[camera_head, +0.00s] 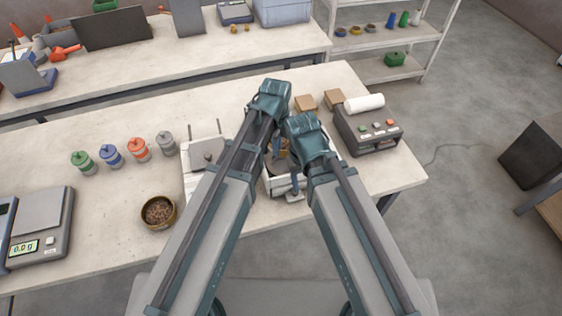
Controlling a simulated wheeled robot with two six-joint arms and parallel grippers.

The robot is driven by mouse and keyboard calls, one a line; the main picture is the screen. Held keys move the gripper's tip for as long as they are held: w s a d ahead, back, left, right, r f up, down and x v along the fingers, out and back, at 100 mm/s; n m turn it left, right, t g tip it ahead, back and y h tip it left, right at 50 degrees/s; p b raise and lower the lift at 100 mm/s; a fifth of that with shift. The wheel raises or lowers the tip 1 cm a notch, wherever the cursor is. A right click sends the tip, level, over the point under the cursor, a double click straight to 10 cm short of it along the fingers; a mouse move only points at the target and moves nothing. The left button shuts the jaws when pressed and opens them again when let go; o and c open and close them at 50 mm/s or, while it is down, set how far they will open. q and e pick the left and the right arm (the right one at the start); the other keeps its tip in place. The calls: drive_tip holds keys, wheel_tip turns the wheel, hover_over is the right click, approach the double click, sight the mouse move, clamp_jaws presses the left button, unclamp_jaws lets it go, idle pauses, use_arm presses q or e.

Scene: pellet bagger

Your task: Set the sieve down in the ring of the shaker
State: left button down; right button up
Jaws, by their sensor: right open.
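The shaker (287,194) is a pale box near the table's front edge, mostly covered by my arms. A dark round opening, perhaps its ring, shows in part between them. A small tan, brass-like rim (285,151), which looks like part of the sieve, shows between my two wrists. I cannot tell whether it is in the ring or above it. My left gripper (276,146) points down beside that rim; its fingers are mostly hidden, so its grip is unclear. My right gripper (295,184) is open, low over the shaker's front right side.
A grey device with buttons (368,130) and a white roll stands right of the shaker, with small tan boxes (306,103) behind. To the left are a white machine (207,148), several colored jars (111,155), a pellet bowl (158,212) and a scale (40,222).

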sight(277, 172)
use_arm(q)
drive_tip(key=shift+f+b, duration=4.35)
drive_tip(key=shift+f, duration=0.4)
drive_tip(key=shift+f, duration=0.25)
drive_tip(key=c, duration=1.1)
unclamp_jaws()
drive_tip(key=shift+r, duration=0.15)
wheel_tip(277, 172, up, 12)
drive_tip(key=p, duration=1.2)
drive_tip(key=shift+r, duration=0.2)
drive_tip(key=shift+f, duration=0.1)
